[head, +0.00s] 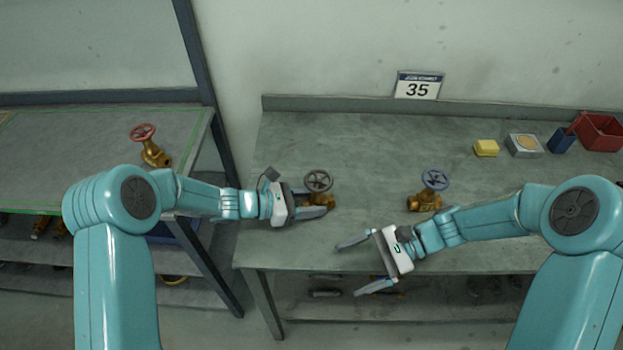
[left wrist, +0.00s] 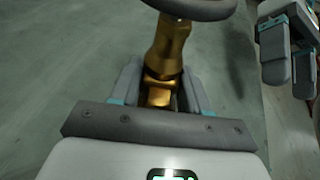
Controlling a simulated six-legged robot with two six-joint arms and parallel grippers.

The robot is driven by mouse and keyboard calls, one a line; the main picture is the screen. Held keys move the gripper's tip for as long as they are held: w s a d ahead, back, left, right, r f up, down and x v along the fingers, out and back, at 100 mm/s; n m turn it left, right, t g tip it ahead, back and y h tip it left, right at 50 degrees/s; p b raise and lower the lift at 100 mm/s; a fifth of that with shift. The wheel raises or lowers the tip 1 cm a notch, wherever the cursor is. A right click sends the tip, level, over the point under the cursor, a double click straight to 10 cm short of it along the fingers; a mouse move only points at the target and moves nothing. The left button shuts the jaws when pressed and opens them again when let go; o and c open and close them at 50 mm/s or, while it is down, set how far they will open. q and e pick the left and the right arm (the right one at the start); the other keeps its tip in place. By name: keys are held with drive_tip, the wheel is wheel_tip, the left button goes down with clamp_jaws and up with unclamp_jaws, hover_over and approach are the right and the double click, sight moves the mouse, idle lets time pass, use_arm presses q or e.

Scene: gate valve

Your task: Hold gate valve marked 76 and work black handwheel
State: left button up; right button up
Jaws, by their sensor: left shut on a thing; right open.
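The brass gate valve (head: 331,201) with the black handwheel (head: 318,181) stands on the workbench, left of the middle. Its marking cannot be read. My left gripper (head: 318,205) is shut on this valve's body, below the handwheel. In the left wrist view the brass body (left wrist: 168,55) rises between the fingers, with part of the dark wheel (left wrist: 195,8) at the top edge. My right gripper (head: 355,268) is open and empty at the bench's front edge, lower right of the valve and apart from it. It also shows at the upper right of the left wrist view (left wrist: 290,70).
A brass valve with a blue handwheel (head: 434,181) stands right on the workbench (head: 380,140). A red-wheeled valve (head: 143,133) is on the left table. A yellow block (head: 486,148), a grey box (head: 524,146) and a red bin (head: 601,132) sit back right. A sign reads 35 (head: 418,86).

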sight(305, 178)
drive_tip(key=w+r+m+t+y, duration=0.1)
drive_tip(key=w+m, duration=0.1)
drive_tip(key=w+r+m+t+y, duration=0.1)
drive_tip(key=w, duration=0.1)
drive_tip(key=w+r+m+t+y, duration=0.1)
drive_tip(key=w+m+t, duration=0.1)
drive_tip(key=w, duration=0.1)
drive_tip(key=shift+w+a+r+m, duration=0.1)
drive_tip(key=shift+a+r+m, duration=0.05)
drive_tip(key=shift+a+m, duration=0.2)
drive_tip(key=w+d+r+m+t+y, duration=0.1)
drive_tip(key=w+d+r+m+t, duration=0.15)
drive_tip(key=w+m+t, duration=0.35)
drive_tip(key=shift+n+g, duration=0.4)
drive_tip(key=shift+n, duration=0.25)
drive_tip(key=x, duration=0.8)
drive_tip(key=r+x, duration=0.1)
drive_tip(key=x, duration=0.3)
drive_tip(key=shift+w+a, duration=0.1)
drive_tip(key=shift+a, duration=0.2)
drive_tip(key=c, duration=1)
